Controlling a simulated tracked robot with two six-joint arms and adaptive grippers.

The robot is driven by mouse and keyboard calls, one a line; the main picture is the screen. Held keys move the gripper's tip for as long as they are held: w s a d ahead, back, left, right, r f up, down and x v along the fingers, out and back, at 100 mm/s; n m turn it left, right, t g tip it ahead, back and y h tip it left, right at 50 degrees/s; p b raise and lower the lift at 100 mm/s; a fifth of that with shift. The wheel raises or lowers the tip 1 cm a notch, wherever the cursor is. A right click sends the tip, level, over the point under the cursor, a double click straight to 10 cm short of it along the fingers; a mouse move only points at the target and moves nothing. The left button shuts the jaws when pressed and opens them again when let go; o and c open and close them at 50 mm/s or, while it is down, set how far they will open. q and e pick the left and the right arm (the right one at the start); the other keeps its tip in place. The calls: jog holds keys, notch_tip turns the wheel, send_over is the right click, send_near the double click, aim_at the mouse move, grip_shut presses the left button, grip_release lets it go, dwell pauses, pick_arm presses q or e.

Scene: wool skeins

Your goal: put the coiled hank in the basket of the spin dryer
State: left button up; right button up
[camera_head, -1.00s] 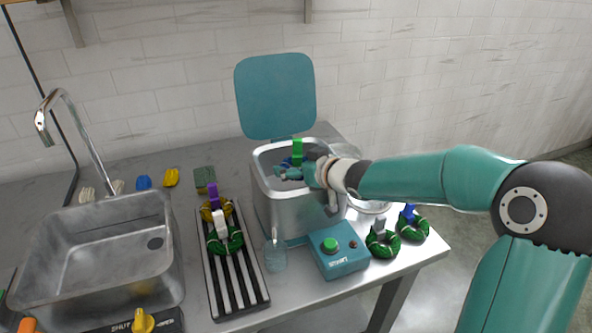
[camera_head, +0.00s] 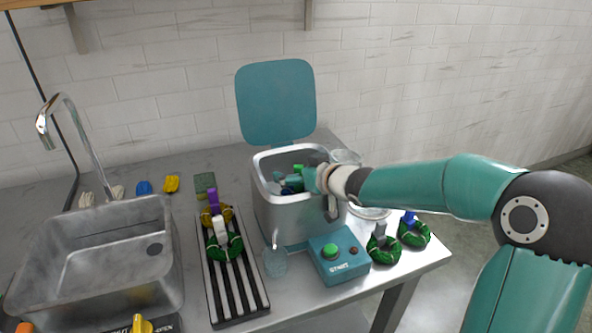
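The basket's inside is largely hidden. My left gripper is out of view.
A teal start box (camera_head: 338,262) and a clear bottle (camera_head: 275,258) stand in front of the dryer. Two green hanks (camera_head: 383,250) lie at right. A striped rack (camera_head: 232,285) holds a yellow and a green hank. The sink (camera_head: 95,255) is at left.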

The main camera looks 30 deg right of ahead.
jog(key=shift+s+a+f, duration=0.1)
jog(key=shift+s+f, duration=0.1)
jog(key=shift+f, duration=0.7)
jog(key=shift+r+p, duration=0.55)
jog(key=shift+r, duration=0.05)
jog(key=shift+s+r+g, duration=0.15)
jog(key=shift+s+g, duration=0.05)
jog(key=shift+g, duration=0.1)
jog(key=p+v, duration=0.2)
jog(key=v, duration=0.3)
jog(key=p+v, duration=0.1)
jog(key=v, duration=0.5)
jog(key=shift+w+r+p, duration=0.1)
jog(key=shift+r+p, duration=0.1)
jog(key=shift+p, duration=0.2)
jog(key=shift+s, duration=0.3)
jog(key=shift+r, duration=0.1)
